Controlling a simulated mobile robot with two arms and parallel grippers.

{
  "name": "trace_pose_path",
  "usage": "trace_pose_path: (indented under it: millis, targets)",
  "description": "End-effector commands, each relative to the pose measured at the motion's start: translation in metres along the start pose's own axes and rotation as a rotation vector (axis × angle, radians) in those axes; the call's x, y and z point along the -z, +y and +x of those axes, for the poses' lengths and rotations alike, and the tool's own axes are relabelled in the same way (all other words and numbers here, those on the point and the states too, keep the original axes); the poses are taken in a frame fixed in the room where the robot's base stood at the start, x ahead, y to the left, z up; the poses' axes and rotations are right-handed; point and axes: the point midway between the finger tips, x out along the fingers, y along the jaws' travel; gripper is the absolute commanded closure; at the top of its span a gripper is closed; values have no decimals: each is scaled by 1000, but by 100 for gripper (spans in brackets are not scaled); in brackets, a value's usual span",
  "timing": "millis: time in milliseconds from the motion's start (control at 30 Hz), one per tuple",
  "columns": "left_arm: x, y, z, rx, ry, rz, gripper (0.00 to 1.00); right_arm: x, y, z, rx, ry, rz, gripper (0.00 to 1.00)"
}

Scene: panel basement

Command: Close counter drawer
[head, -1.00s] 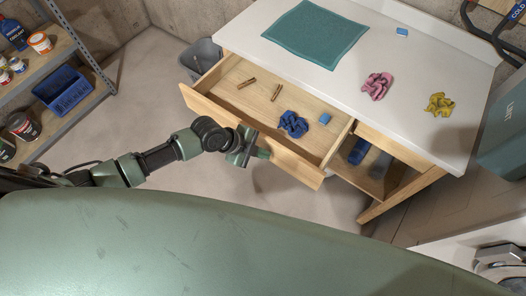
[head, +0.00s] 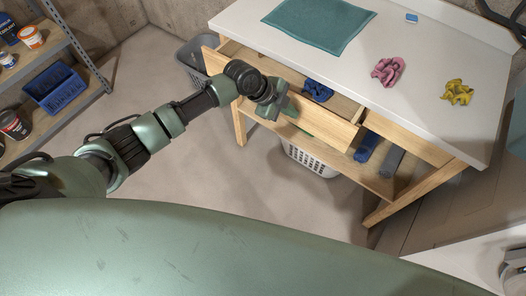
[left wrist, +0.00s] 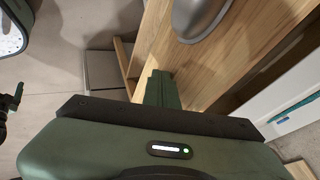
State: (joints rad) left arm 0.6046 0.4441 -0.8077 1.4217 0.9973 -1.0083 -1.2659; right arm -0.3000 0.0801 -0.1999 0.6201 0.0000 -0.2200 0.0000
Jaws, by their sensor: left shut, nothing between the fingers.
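The wooden counter drawer (head: 333,130) is partly open below the white counter top (head: 420,112). A narrow strip of its inside shows, with a crumpled blue cloth (head: 318,91) in it. In the left wrist view the shut fingers (left wrist: 160,88) are against or very close to the wooden front; exact contact is hard to tell. A rounded grey metal piece (left wrist: 202,14), perhaps the handle, is beside them.
A teal mat (head: 318,24), a pink cloth (head: 387,71) and a yellow cloth (head: 457,93) lie on the counter. A white basket (head: 312,161) stands under it, a grey bin (head: 192,53) behind its left end. Shelves with a blue crate (head: 54,89) stand left. Floor between is clear.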

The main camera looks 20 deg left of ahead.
Motion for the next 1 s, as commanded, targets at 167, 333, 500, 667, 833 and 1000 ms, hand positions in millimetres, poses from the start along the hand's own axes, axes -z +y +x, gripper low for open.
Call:
trace_pose_path:
  millis: [167,333,500,667,833,1000]
  targets:
    - [-2,-27,20,3,1,1,100,-3,0,31,0,0,0,12]
    - [-1,-43,26,1,0,0,100,-4,-1,43,0,0,0,12]
    - [-1,-50,27,1,-1,0,100,-4,-1,46,0,0,0,12]
    - [0,-51,27,1,0,0,100,-4,-1,46,0,0,0,12]
    - [0,-51,26,1,0,0,100,-4,-1,46,0,0,0,12]
    - [1,-50,26,0,0,0,100,-4,-1,44,0,0,0,12]
